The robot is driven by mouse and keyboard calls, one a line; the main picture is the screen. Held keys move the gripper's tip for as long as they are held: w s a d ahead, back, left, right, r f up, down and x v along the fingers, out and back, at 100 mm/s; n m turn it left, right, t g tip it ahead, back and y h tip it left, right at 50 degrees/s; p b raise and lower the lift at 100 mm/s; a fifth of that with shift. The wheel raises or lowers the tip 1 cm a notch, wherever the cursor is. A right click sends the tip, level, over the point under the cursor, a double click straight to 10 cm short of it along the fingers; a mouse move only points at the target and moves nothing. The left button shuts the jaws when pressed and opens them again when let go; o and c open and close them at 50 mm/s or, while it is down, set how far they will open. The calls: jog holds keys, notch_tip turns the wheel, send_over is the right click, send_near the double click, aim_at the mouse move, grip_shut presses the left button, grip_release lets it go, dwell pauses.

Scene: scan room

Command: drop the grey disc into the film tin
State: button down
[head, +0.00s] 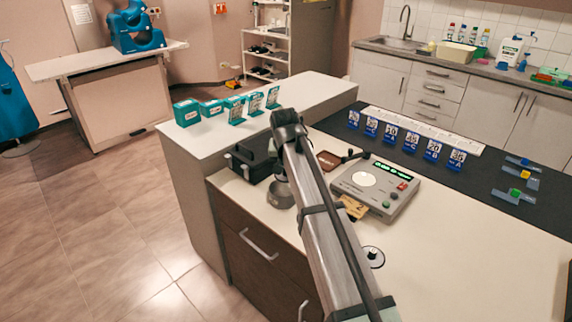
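My arm reaches from the bottom edge to a dark joint in the middle of the head view and hides part of the counter. I cannot clearly make out my gripper's fingers or whether they hold anything. A round metallic piece (280,193) shows just left of the arm; I cannot tell if it is a tin or part of my wrist. A small round disc (373,257), pale with a dark centre, lies flat on the white counter right of the arm. I cannot tell for certain that it is the grey disc. No film tin is clearly identifiable.
A grey device (398,203) with a green display stands right of the arm, a yellow card (354,207) by it. A black box-like object (247,163) is left. Blue-and-white cards (411,141) stand on a dark strip. Teal boxes (187,112) line the raised ledge. The right front counter is clear.

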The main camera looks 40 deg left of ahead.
jog(key=shift+f, duration=2.95)
jog(key=c, duration=0.9)
grip_release()
jog(key=shift+r, duration=0.1)
jog(key=v, duration=1.3)
jog(key=shift+s+d+r, duration=0.15)
jog(key=shift+d+r, duration=0.05)
jog(key=shift+r, duration=0.05)
